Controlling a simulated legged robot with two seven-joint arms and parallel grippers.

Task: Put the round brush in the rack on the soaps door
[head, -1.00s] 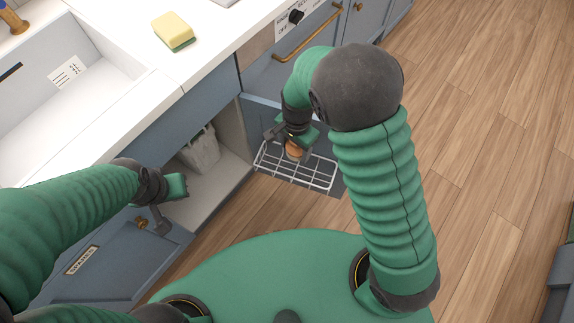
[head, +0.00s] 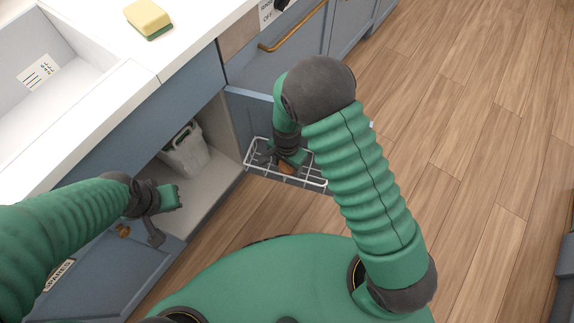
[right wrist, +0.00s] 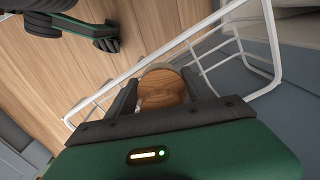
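The round brush (head: 286,168), with a round wooden top, is low at the wire rack on the open door right of the cupboard. In the right wrist view its wooden top (right wrist: 162,85) sits between the two fingers. My right gripper (head: 284,160) is shut on it, pointing down into the white wire rack (head: 290,179). The rack's wires also show around the fingers in the right wrist view (right wrist: 268,45). The brush's underside is hidden. My left gripper (head: 166,218) is by the left door; its finger opening is unclear.
The left cupboard door (head: 105,265) stands open. A pale bin (head: 186,155) is inside the cupboard. A yellow and green sponge (head: 148,18) lies on the white counter by the sink.

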